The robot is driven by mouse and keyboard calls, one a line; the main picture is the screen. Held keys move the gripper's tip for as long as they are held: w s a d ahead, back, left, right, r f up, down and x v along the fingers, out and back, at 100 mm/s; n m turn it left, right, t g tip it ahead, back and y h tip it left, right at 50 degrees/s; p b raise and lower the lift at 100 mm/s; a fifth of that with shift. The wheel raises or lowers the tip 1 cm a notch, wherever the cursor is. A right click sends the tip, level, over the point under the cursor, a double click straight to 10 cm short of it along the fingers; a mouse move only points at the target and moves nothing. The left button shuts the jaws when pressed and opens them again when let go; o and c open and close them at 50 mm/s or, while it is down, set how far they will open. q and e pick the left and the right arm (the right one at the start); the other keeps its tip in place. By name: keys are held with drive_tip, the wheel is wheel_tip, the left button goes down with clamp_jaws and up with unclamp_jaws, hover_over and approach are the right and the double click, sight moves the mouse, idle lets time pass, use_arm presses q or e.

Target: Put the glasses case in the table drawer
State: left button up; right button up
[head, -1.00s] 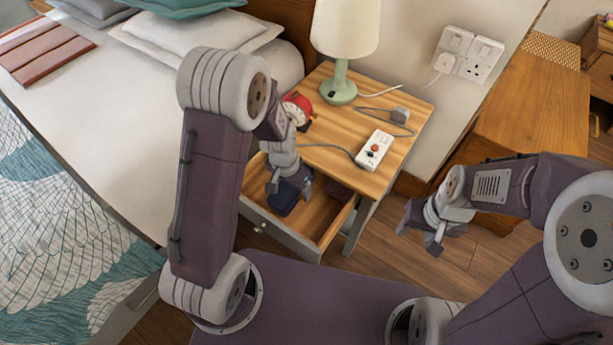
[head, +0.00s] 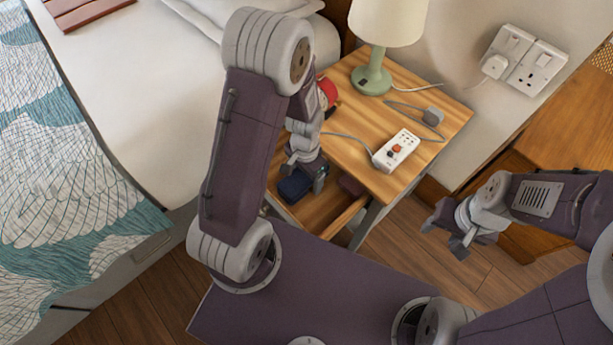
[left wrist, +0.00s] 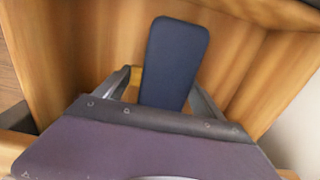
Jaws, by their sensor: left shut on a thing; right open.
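The dark blue glasses case (head: 294,186) is at the open table drawer (head: 322,208), within its outline in the head view. My left gripper (head: 306,175) is shut on the case from above. In the left wrist view the case (left wrist: 174,62) stands out between the two fingers, with wooden drawer surfaces (left wrist: 85,40) around it. I cannot tell whether the case touches the drawer floor. My left arm hides part of the drawer. My right gripper (head: 446,238) is open and empty, over the floor to the right of the table.
On the bedside table (head: 352,150) are a lamp (head: 372,78), a power strip (head: 396,149) with a cord, and a partly hidden red clock (head: 328,90). The bed (head: 140,90) is at left.

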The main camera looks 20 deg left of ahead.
use_arm(q)
drive_tip(key=shift+f, duration=0.15)
drive_tip(key=o, duration=1.5)
drive_tip(key=s+r+n+p, duration=0.1)
drive_tip(key=s+r+p, duration=0.1)
drive_tip(key=r, duration=0.3)
drive_tip(key=s+r+n+p, duration=0.1)
drive_tip(key=r+n+p, duration=0.1)
drive_tip(key=r, duration=0.4)
drive_tip(key=s+r+n+t+p, duration=0.1)
drive_tip(key=s+r+n+p, duration=0.1)
drive_tip(key=r, duration=0.3)
drive_tip(key=shift+s+d+r, duration=0.3)
drive_tip(key=shift+r, duration=0.1)
drive_tip(key=shift+r, duration=0.15)
